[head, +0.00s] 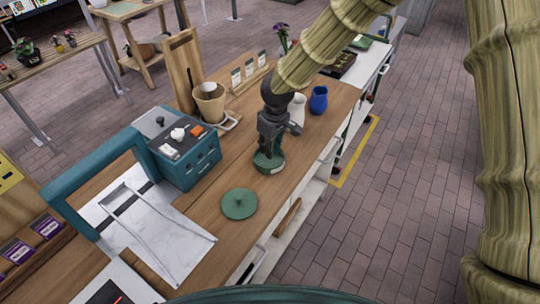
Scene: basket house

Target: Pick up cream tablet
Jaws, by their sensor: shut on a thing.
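My gripper (268,148) points down at the open green pot (269,165) on the wooden counter. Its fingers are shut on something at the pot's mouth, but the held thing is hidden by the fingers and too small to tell. I cannot make out a cream tablet anywhere in this view; the inside of the pot is mostly covered by my gripper. A round green lid (239,204) with a small knob lies flat on the counter, in front and to the left of the pot, apart from it.
A teal machine (185,160) stands to the left of the pot. A tan cup (209,103), a white vase (297,108) and a blue vase (319,100) stand behind. Bare wooden counter (225,170) lies between the machine and the pot.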

